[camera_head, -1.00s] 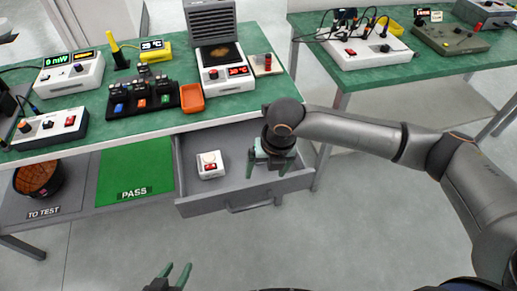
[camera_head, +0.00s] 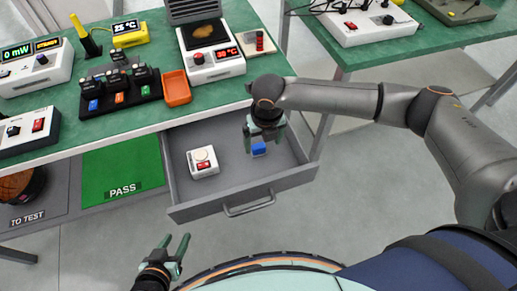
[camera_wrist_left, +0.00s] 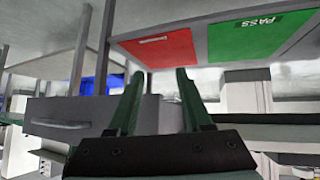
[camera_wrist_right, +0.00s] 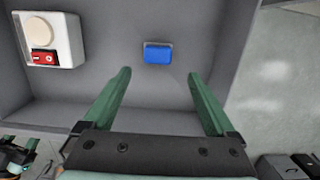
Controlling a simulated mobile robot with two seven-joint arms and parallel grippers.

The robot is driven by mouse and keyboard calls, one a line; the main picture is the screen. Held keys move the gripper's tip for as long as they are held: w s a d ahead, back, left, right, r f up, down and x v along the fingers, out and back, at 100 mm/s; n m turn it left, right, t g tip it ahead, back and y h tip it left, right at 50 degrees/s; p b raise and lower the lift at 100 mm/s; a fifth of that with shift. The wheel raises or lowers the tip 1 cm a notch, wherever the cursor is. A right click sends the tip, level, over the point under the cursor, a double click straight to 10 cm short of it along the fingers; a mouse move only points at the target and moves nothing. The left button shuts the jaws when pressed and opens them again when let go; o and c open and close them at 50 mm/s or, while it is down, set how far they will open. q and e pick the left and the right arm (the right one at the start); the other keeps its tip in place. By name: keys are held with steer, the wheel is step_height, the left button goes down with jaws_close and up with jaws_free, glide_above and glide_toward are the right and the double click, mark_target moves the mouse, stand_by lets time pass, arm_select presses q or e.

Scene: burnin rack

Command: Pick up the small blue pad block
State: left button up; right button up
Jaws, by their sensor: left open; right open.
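The small blue pad block (camera_head: 259,148) lies on the floor of the open grey drawer (camera_head: 236,196), in its right part. In the right wrist view the blue block (camera_wrist_right: 158,53) sits beyond the fingertips, roughly centred between them and apart from both. My right gripper (camera_head: 265,140) is open and empty above the drawer, partly over the block in the head view. It also shows in the right wrist view (camera_wrist_right: 157,75). My left gripper (camera_head: 177,245) is open and empty in front of the bench, low and left of the drawer; its fingers show in the left wrist view (camera_wrist_left: 160,72).
A white box with a round top and red switch (camera_head: 202,161) stands in the drawer, left of the block. The drawer walls surround both. The green bench top (camera_head: 140,118) is above and behind. A green PASS mat (camera_head: 110,170) lies on the lower shelf. Floor in front is clear.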

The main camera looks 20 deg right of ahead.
mark_target(259, 146)
steer(key=f, duration=0.1)
steer(key=w+f, duration=0.1)
steer(key=w+f+b, duration=0.1)
steer(key=f, duration=0.1)
steer(key=shift+a, duration=0.3)
steer(key=shift+w+f, duration=0.1)
steer(key=shift+f, duration=0.4)
steer(key=shift+c, duration=0.3)
steer(key=c, duration=1.4)
